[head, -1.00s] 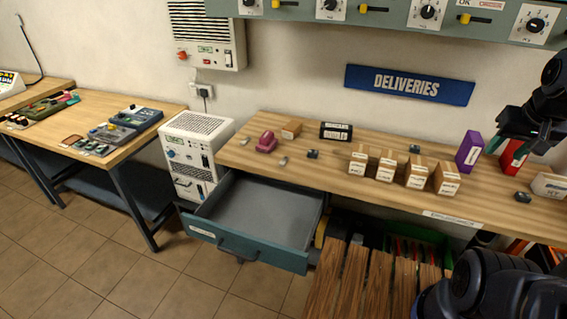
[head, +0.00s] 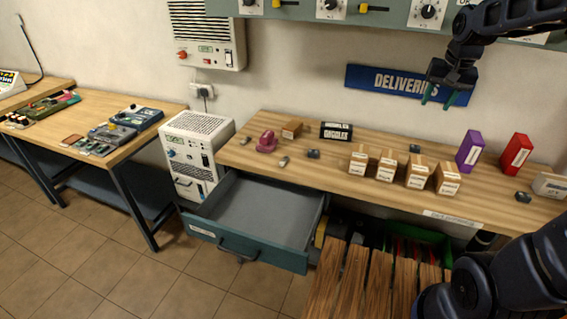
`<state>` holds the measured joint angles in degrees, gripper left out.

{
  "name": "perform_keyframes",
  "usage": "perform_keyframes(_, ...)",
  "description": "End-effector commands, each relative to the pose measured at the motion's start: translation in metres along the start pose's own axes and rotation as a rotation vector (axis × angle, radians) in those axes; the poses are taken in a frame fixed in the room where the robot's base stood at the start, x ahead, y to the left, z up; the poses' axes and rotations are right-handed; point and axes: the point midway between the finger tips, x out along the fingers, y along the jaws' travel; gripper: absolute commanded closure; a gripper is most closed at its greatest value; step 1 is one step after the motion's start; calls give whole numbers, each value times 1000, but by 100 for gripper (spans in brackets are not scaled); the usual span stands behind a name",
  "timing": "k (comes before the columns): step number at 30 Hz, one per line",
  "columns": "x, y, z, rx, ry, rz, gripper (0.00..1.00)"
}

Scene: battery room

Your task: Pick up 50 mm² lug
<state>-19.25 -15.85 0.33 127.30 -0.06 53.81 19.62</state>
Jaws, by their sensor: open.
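My gripper (head: 439,101) is open and empty, with its two green-tipped fingers pointing down. In the picture it hangs in front of the DELIVERIES sign, above the back of the workbench (head: 330,163). Two small silvery pieces, one near the left end (head: 245,140) and one by the front edge (head: 283,161), lie on the bench. Small dark pieces lie in the middle (head: 313,154), at the back (head: 415,148) and at the right (head: 523,197). Any of these may be lugs. They are too small to tell which is the 50 mm² lug.
Several cardboard boxes (head: 417,173) stand along the front of the bench. Purple (head: 470,150) and red (head: 516,153) boxes stand to the right. A pink object (head: 267,143) and a black-and-white labelled box (head: 336,131) sit left. An open drawer (head: 250,244) juts out below.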

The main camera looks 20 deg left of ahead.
Motion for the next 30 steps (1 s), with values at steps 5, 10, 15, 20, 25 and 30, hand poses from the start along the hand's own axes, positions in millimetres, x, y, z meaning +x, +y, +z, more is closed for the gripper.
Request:
perform_keyframes(5,25,-52,-27,-2,-42,-4,55)
perform_keyframes(10,52,-104,-45,-2,-78,-4,55)
perform_keyframes(15,82,-160,-55,1,-112,1,55)
perform_keyframes(20,115,-215,-57,1,-143,10,55)
perform_keyframes(25,153,-275,-49,1,-173,24,55)
perform_keyframes(30,195,-334,-32,1,-200,41,55)
